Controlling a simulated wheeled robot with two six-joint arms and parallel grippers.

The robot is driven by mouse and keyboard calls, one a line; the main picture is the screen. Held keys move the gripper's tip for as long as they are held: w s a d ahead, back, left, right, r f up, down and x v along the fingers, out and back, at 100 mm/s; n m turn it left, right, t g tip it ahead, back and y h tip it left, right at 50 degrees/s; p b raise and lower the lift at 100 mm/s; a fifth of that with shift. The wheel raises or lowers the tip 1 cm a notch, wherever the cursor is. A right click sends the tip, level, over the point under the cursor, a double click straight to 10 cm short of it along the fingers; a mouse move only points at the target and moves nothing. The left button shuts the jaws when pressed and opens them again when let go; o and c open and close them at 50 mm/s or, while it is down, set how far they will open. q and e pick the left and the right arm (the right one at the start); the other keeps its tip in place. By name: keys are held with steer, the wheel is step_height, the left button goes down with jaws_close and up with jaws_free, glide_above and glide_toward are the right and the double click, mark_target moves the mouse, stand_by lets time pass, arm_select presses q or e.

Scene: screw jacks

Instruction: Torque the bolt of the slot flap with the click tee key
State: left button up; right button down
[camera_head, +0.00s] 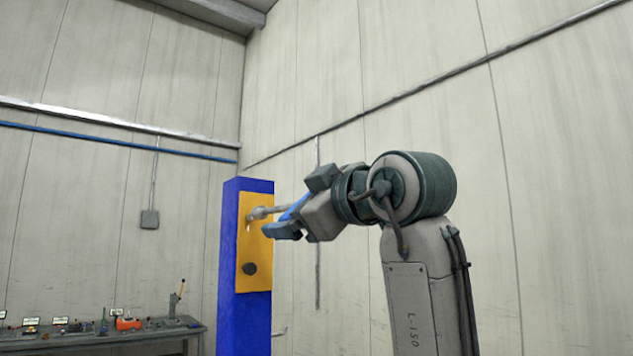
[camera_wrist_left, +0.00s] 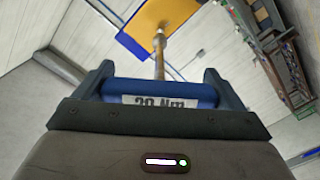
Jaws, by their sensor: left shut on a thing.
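The slot flap (camera_head: 256,282) is a yellow plate on the front of a tall blue post (camera_head: 231,285). The click tee key has a blue handle bar (camera_wrist_left: 195,91) with a white Nm label. Its metal shaft (camera_head: 272,210) runs to the flap's upper part and also shows in the left wrist view (camera_wrist_left: 159,64). The key's far end meets the flap where the bolt would be; the bolt itself is hidden or too small to tell. My left gripper (camera_head: 301,205) is shut on the handle, with a finger at each end of it. My right gripper is not in view.
A dark round spot (camera_head: 250,268) is on the flap's lower part. A workbench (camera_head: 100,338) with several tools and an orange item (camera_head: 128,324) stands at the far left. A grey box (camera_head: 149,219) hangs on the back wall. The air around the post looks clear.

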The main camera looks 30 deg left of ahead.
arm_select(q)
steer(key=x, duration=0.2)
steer(key=shift+w+a+f, duration=0.1)
steer(key=shift+w+a, duration=0.05)
steer(key=shift+a, duration=0.2)
steer(key=shift+w+a+f+n, duration=0.1)
steer(key=shift+w+a+n, duration=0.1)
steer(key=shift+n, duration=1.2)
steer(key=n, duration=0.1)
steer(key=d+n, duration=0.1)
steer(key=n, duration=0.1)
steer(key=shift+s+n, duration=0.25)
steer(key=shift+n, duration=0.65)
steer(key=shift+w+a+n, duration=0.15)
steer(key=shift+a+n, duration=0.15)
steer(key=shift+n, duration=0.7)
steer(key=shift+d, duration=0.1)
